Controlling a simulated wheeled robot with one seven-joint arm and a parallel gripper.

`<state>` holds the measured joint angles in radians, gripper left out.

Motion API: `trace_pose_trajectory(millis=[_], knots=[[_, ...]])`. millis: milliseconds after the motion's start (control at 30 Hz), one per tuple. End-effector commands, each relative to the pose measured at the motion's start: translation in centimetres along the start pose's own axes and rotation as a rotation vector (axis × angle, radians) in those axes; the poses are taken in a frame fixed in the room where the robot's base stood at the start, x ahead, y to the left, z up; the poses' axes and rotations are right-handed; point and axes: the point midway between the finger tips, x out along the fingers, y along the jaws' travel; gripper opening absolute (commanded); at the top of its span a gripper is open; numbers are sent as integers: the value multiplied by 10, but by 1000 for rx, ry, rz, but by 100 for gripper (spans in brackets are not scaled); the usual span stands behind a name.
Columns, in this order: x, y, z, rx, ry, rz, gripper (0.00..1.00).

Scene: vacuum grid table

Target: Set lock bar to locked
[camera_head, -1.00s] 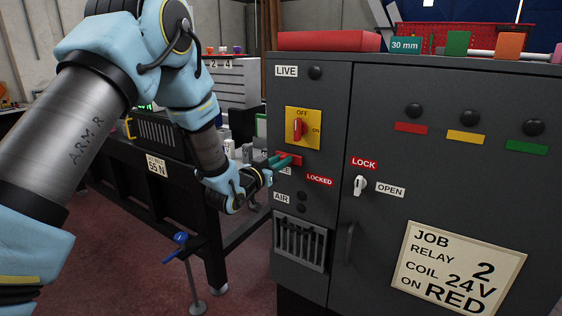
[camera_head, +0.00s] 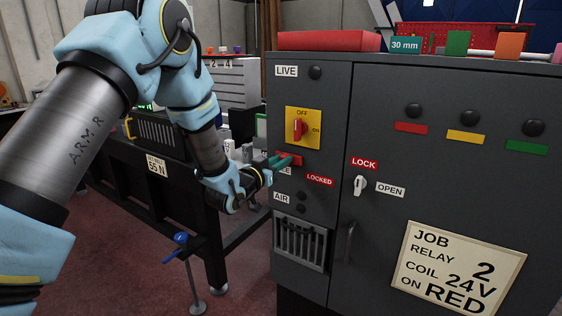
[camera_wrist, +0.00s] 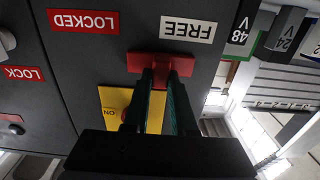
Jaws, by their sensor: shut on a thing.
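The red lock bar (camera_wrist: 137,63) is on the dark cabinet's front, between the yellow OFF/ON switch plate and the FREE and LOCKED labels. In the upside-down wrist view, it sits closer to the FREE label (camera_wrist: 188,27) than to the LOCKED label (camera_wrist: 83,20). The lock bar (camera_head: 295,160) is also visible in the head view, partly covered by my fingers. My gripper (camera_head: 281,161) has green fingers shut on the lock bar; the fingertips also show in the wrist view (camera_wrist: 164,76). In the head view the FREE label is mostly hidden.
The yellow plate with the red rotary switch (camera_head: 298,128) is just above the bar. A white key switch (camera_head: 360,185) with LOCK and OPEN labels is to the right. A vent (camera_head: 300,242) is below. A dark bench (camera_head: 150,195) stands left of the cabinet, close under my forearm.

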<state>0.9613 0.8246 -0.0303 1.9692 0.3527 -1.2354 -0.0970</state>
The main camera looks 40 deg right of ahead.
Motion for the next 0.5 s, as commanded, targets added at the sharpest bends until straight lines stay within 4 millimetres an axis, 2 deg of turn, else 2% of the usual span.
trace_pose_trajectory(millis=[367, 500], knots=[[0, 1, 0, 0, 0, 0, 0], [0, 16, 4, -1, 3, 3, 0]])
